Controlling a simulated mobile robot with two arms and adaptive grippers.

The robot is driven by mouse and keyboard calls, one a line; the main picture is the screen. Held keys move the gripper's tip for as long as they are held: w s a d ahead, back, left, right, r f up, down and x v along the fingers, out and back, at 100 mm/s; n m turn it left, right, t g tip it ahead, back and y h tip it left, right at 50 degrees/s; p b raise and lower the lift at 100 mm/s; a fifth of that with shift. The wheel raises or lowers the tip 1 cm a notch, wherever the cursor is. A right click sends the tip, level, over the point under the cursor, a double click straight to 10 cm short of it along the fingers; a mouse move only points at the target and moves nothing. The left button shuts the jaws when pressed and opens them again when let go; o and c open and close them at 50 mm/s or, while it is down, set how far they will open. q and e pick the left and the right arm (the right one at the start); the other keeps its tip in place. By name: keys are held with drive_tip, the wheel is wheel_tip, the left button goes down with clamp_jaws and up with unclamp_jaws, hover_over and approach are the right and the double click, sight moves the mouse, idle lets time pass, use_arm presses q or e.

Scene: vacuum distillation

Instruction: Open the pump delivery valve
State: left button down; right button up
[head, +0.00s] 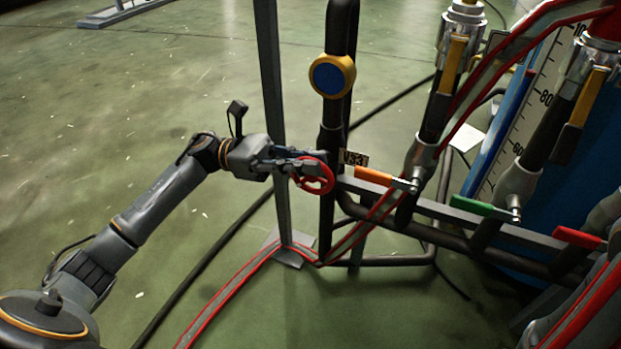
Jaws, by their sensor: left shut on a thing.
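A red handwheel (315,175) sits on a dark vertical pipe (328,215), beside a small tag (353,158) that reads like V33 and partly blurs. My left gripper (308,166) comes in from the left and is shut on the rim of the red handwheel. Its fingers cover part of the wheel's upper left. The wheel's hub and stem are partly hidden. My right gripper is not in the picture.
A blue-faced gauge (332,76) sits above on the pipe. Orange (386,179), green (482,210) and red (578,238) lever handles line the pipework to the right. A grey post (273,110) stands close behind my left gripper. Hoses cross the floor; open floor lies left.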

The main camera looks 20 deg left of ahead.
use_arm(q)
drive_tip(key=h+b, duration=0.3)
drive_tip(key=shift+a+f, duration=0.35)
drive_tip(key=shift+f, duration=0.05)
drive_tip(key=shift+a+r+h+b, duration=0.1)
drive_tip(key=shift+h+b, duration=0.45)
drive_tip(key=shift+h, duration=0.05)
drive_tip(key=c, duration=1.4)
unclamp_jaws()
drive_tip(key=v, duration=1.2)
